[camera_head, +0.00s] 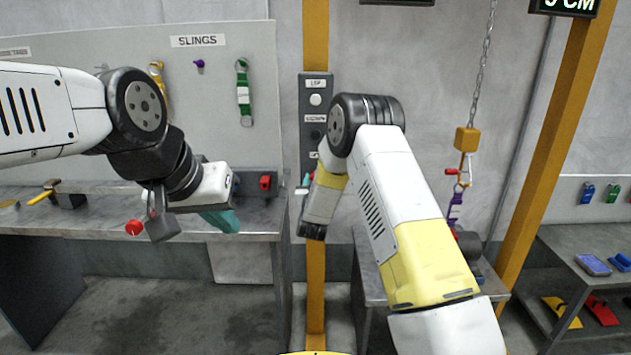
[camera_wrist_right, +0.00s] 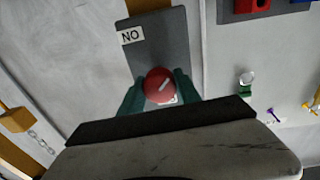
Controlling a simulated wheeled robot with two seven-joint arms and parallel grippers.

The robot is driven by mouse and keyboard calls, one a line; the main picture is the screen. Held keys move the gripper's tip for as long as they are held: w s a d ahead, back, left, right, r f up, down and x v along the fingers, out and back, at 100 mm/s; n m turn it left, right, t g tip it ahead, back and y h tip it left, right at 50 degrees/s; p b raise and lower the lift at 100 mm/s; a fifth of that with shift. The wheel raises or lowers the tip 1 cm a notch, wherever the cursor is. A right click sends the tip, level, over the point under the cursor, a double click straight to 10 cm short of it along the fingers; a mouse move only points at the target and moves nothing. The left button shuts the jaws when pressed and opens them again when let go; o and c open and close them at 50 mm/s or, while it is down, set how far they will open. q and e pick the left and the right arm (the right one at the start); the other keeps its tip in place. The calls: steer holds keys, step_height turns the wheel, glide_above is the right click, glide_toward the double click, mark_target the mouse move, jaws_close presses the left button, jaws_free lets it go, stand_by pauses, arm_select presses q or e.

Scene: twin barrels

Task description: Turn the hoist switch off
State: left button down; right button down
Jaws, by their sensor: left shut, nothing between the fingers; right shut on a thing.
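The hoist switch is a red round knob (camera_wrist_right: 160,85) with a slanting pale mark, on a grey panel. An ON label (camera_wrist_right: 132,36), upside down in the right wrist view, sits beside it. My right gripper (camera_wrist_right: 158,92) is shut on the knob, one teal finger on each side. In the head view the grey control panel (camera_head: 315,92) stands on a yellow post, and my right wrist and gripper (camera_head: 306,181) cover its lower part, hiding the knob. My left gripper (camera_head: 222,221) is shut and empty over the left bench.
The left bench (camera_head: 60,218) holds a hammer, a red-knobbed item and a red block. A chain with a yellow hook block (camera_head: 466,139) hangs at right, with a purple sling below. Coloured items lie on the right shelves (camera_head: 600,240). Yellow posts stand at centre and right.

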steer(key=n, duration=0.4)
steer(key=shift+n, duration=0.4)
steer(key=shift+n+y, duration=0.3)
steer(key=shift+n, duration=1.8)
steer(key=shift+f, duration=0.1)
steer(key=c, duration=0.9)
jaws_free()
steer(key=shift+o, duration=0.2)
steer(key=s, duration=0.7)
steer(key=shift+s+f, duration=0.15)
steer(key=shift+s, duration=0.25)
